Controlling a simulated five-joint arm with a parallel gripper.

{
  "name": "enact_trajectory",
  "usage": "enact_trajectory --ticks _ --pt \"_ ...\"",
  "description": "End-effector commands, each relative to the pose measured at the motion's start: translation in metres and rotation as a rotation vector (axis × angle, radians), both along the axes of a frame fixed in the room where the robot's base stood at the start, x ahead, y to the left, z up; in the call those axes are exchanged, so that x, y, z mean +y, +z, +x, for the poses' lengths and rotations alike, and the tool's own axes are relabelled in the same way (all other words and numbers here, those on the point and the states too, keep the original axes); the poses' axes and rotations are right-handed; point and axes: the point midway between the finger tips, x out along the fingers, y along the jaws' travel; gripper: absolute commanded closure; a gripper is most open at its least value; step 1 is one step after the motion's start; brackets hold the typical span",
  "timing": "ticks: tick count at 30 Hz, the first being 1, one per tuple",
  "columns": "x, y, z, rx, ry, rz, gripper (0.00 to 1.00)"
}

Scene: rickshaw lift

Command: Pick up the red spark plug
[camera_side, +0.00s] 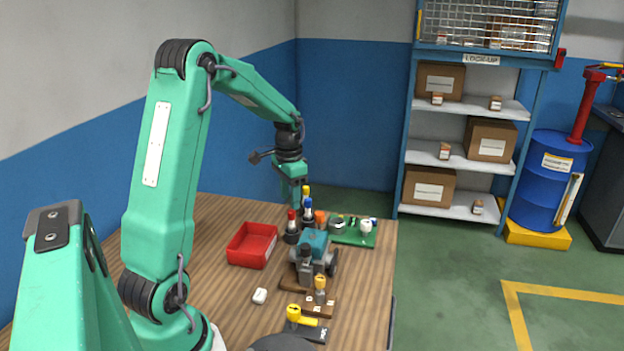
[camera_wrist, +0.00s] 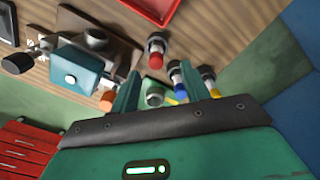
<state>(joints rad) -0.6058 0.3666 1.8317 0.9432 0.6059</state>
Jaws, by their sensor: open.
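The red spark plug (camera_side: 292,227) has a red top over a dark body and stands upright on the wooden table, left of the blue-topped plug (camera_side: 308,209). In the wrist view the red spark plug (camera_wrist: 156,54) lies beyond the finger tips, near the middle. My gripper (camera_side: 296,203) is open and empty above the cluster of plugs. In the wrist view the two green fingers of my gripper (camera_wrist: 160,85) stand apart. In the side view the fingers partly overlap the plugs, so their exact gap to the red one cannot be told.
A yellow-topped plug (camera_wrist: 211,84) stands close by. A green board (camera_side: 343,236) holds small parts at the right. A teal machine (camera_side: 315,243) stands in front of the plugs, and a red tray (camera_side: 234,248) lies left. The table's left part is mostly clear.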

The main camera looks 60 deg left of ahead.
Motion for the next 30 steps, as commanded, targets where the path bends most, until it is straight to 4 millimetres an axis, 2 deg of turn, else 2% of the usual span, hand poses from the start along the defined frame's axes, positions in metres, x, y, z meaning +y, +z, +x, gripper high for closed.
enact_trajectory --ticks 10,20,30 --pt "-0.001 -0.024 0.000 0.002 0.000 -0.001 0.54" --pt "-0.002 -0.031 0.000 0.002 0.000 -0.001 0.54" --pt "-0.006 -0.067 -0.001 0.003 0.000 -0.002 0.54"
